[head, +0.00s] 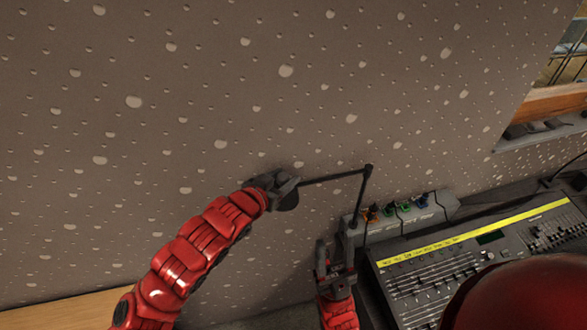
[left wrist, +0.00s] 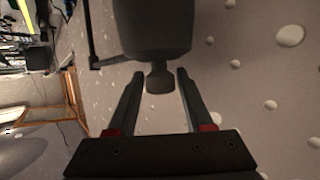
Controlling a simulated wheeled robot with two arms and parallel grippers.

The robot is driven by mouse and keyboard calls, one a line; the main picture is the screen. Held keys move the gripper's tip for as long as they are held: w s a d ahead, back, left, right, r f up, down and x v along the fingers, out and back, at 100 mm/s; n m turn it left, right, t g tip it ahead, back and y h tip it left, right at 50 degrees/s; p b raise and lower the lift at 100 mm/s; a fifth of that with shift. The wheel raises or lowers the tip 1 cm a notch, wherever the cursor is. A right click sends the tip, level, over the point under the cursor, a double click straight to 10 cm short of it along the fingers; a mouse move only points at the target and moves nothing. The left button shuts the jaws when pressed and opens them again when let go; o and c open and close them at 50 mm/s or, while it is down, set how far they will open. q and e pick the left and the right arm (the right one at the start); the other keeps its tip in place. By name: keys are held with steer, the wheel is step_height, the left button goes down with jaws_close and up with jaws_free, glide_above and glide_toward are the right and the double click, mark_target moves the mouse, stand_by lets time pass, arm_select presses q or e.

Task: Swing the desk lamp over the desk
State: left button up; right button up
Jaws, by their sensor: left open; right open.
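The desk lamp is dark, with a thin jointed arm (head: 335,178) in the head view. Its post drops from the elbow toward the back of the desk beside the console. Its head (head: 288,198) hangs out to the left, in front of the wall. My left gripper (head: 268,182) is at the lamp head. In the left wrist view the head (left wrist: 155,28) fills the top middle, and its small knob (left wrist: 159,80) sits between my open left fingers (left wrist: 161,76), with gaps visible on both sides. My right gripper (head: 335,262) is open, low and left of the console.
A lighting console (head: 430,275) with faders and a yellow strip stands at the lower right. Behind it is a grey box (head: 440,205) with coloured connectors. A speckled brown wall (head: 200,90) rises behind. A window with a wooden sill (head: 555,102) is at upper right.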

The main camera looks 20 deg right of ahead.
arm_select(q)
steer(key=shift+w, duration=0.15)
steer(key=shift+s+a, duration=0.15)
steer(key=shift+s, duration=0.05)
steer(key=shift+c, duration=0.3)
jaws_close()
stand_by(1.0)
